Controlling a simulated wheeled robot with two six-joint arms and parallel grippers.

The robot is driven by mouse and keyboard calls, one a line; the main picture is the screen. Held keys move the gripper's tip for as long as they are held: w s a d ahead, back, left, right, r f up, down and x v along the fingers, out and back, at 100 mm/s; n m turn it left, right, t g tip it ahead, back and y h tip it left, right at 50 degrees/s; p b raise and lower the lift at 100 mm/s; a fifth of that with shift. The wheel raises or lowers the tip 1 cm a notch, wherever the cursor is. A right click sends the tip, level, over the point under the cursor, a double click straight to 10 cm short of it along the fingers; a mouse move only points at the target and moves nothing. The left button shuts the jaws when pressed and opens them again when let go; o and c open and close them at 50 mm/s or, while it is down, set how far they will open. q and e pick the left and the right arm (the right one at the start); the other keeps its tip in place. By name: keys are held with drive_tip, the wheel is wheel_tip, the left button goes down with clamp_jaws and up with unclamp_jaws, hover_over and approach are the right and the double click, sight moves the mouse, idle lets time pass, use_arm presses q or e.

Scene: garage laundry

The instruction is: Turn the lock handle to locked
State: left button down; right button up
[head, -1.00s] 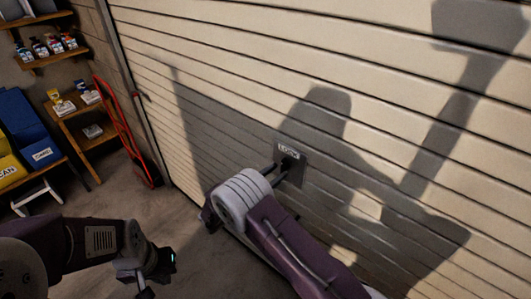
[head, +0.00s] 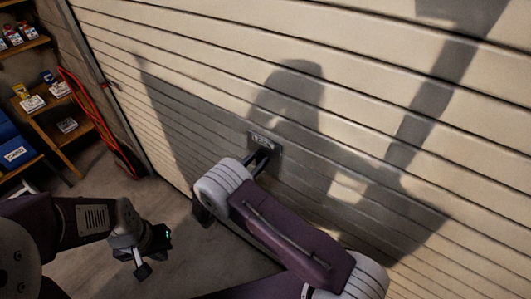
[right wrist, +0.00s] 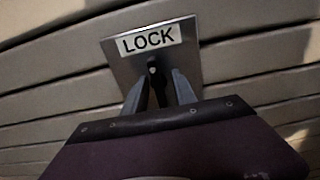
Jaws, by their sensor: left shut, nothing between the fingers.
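The lock plate (head: 266,146) is a grey metal square on the roller door, with a white LOCK label (right wrist: 150,41) readable in the right wrist view. The dark lock handle (right wrist: 155,82) sits below the label and points down in that view; its lower end is hidden behind my wrist. My right gripper (right wrist: 161,76) is at the plate with its fingers apart, one on each side of the handle, with a visible gap at the right. In the head view, my right arm hides most of the handle. My left gripper (head: 148,262) is shut and empty, low at the left, away from the door.
The slatted roller door (head: 330,120) fills the right and middle. A red hand truck (head: 98,125) stands by the wall at left, near wooden shelves (head: 50,125) and a blue bin (head: 16,152). Bare floor (head: 180,215) lies between my left gripper and the door.

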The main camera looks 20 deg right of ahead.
drive_tip(key=shift+w+d+f, duration=0.1)
drive_tip(key=shift+w+d, duration=0.05)
drive_tip(key=shift+w, duration=0.1)
drive_tip(key=shift+a, duration=0.25)
drive_tip(key=shift+s+a+r, duration=0.2)
drive_tip(key=shift+a, duration=0.05)
drive_tip(key=shift+c, duration=1)
drive_tip(key=shift+s+a+r, duration=0.1)
drive_tip(key=shift+s+a, duration=0.1)
drive_tip(key=c, duration=0.5)
use_arm(q)
drive_tip(key=shift+s+a, duration=0.15)
drive_tip(key=shift+a, duration=0.25)
use_arm(e)
drive_tip(key=shift+d, duration=0.2)
clamp_jaws()
use_arm(q)
drive_tip(key=shift+f, duration=0.2)
